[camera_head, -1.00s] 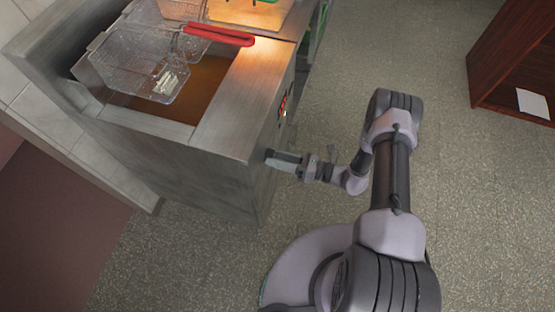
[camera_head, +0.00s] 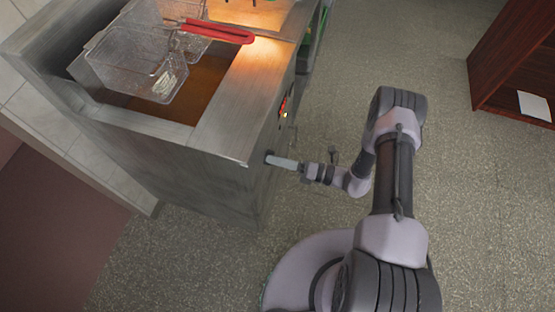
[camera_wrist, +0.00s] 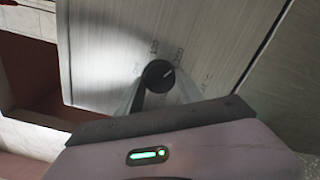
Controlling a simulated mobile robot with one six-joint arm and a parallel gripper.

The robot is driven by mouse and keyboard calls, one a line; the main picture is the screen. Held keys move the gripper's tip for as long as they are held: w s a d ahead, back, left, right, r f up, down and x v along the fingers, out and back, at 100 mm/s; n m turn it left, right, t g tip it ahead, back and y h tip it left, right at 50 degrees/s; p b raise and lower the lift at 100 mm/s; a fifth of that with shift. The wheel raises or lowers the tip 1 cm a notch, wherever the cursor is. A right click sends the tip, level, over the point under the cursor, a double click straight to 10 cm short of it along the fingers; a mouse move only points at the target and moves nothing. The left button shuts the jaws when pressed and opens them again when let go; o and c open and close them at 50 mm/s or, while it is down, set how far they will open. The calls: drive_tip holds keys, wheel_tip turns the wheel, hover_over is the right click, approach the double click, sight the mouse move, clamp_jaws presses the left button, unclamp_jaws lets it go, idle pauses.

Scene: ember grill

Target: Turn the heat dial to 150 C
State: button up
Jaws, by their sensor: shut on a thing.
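The heat dial (camera_wrist: 157,75) is a round black knob on the brushed steel front of the fryer (camera_wrist: 105,50). A light pointer mark on it points to the upper right in the wrist view. In the head view my gripper (camera_head: 270,159) reaches the fryer's front panel from the right, and the dial is mostly hidden there.
The fryer top holds wire baskets (camera_head: 135,65) with a red handle (camera_head: 220,33) over brown oil. Small lit indicators (camera_head: 284,108) are on the front panel. A dark red shelf (camera_head: 510,60) stands at far right. Open floor (camera_head: 480,200) lies right of my arm.

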drive_tip(key=shift+s, duration=0.1)
drive_tip(key=o, duration=1.4)
drive_tip(key=p+v, duration=0.2)
drive_tip(key=v, duration=1.5)
drive_tip(key=shift+d+p, duration=0.2)
drive_tip(key=shift+p, duration=0.1)
drive_tip(key=shift+r, duration=0.15)
